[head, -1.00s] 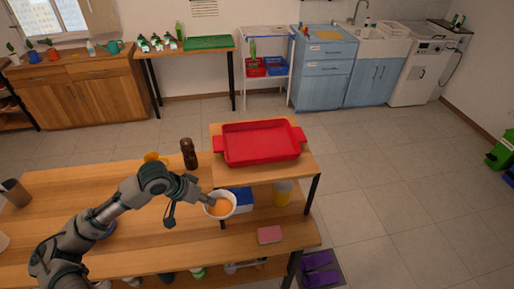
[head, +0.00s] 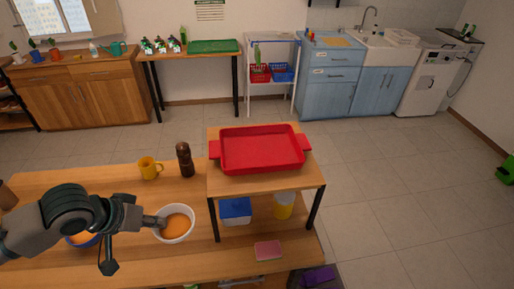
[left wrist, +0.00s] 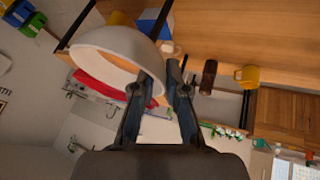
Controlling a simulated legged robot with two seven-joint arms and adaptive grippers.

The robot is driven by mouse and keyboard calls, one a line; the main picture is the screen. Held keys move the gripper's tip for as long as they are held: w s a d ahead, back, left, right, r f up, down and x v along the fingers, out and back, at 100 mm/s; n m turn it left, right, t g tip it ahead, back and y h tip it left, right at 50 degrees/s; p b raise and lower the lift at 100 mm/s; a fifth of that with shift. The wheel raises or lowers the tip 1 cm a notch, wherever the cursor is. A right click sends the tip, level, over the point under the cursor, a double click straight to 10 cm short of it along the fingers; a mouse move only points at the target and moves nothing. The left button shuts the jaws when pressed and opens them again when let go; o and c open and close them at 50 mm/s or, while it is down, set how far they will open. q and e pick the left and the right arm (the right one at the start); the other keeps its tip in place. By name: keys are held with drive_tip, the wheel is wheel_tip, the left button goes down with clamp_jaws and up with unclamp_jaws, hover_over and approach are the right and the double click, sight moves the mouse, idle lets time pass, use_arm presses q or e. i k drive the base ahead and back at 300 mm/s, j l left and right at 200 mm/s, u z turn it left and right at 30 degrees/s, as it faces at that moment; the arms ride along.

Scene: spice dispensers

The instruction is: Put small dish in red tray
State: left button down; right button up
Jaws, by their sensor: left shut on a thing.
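The small dish is a white bowl with orange inside (head: 176,226), left of the raised shelf in the head view. My left gripper (head: 160,222) is shut on its left rim. In the left wrist view, the white bowl (left wrist: 118,46) hangs at the fingertips of my left gripper (left wrist: 160,76). The bowl appears held above the table; its exact height is unclear. The red tray (head: 262,150) sits empty on the raised shelf, up and right of the bowl. My right gripper is not in view.
The wooden shelf (head: 222,188) stands on the table (head: 200,262). Under it are a blue-and-white box (head: 235,210) and a yellow container (head: 284,206). A dark pepper mill (head: 185,160) and a yellow mug (head: 149,168) stand behind the bowl. A pink sponge (head: 268,251) lies in front.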

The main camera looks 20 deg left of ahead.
sight(267, 150)
drive_tip(key=i+l, duration=0.15)
drive_tip(key=i, duration=0.25)
drive_tip(key=i+l, duration=0.15)
drive_tip(key=i, duration=0.3)
